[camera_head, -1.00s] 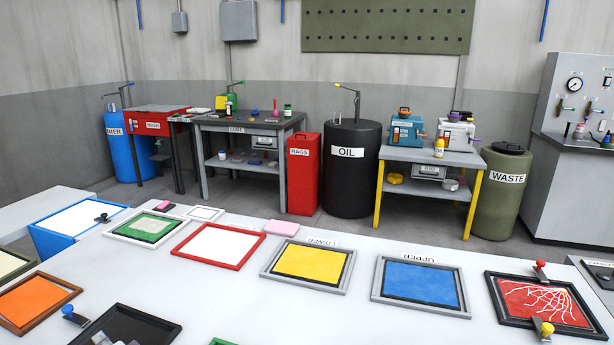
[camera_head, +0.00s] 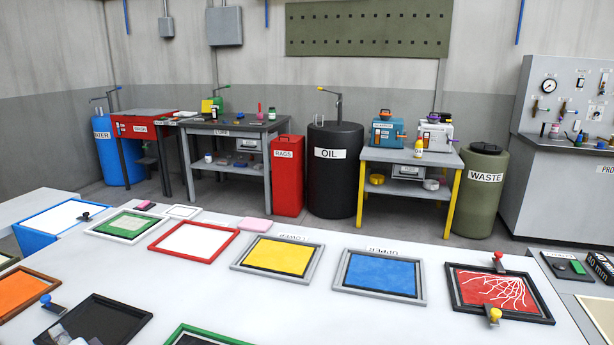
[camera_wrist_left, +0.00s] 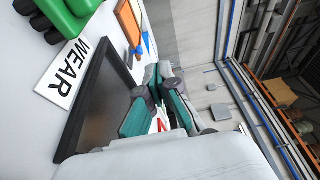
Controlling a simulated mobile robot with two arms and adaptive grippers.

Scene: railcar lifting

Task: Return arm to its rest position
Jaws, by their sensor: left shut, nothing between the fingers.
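My left gripper (camera_wrist_left: 165,100) shows in the left wrist view, grey with teal pads, shut and empty. In the head view only a small grey part of what looks like the left gripper (camera_head: 68,336) shows at the bottom left edge, over the black-framed dark tray (camera_head: 108,318). In the wrist view a dark tray (camera_wrist_left: 98,98) lies beside the gripper, with a WEAR label (camera_wrist_left: 70,72) and a green object (camera_wrist_left: 65,18) nearby. My right gripper is not in view.
The white table (camera_head: 270,310) holds several framed trays, including a yellow one (camera_head: 277,257), a blue one (camera_head: 380,274) and a red one (camera_head: 490,289) with small knobbed items. Behind it stand an oil drum (camera_head: 335,185), a waste bin (camera_head: 482,205) and workbenches. Open floor lies between.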

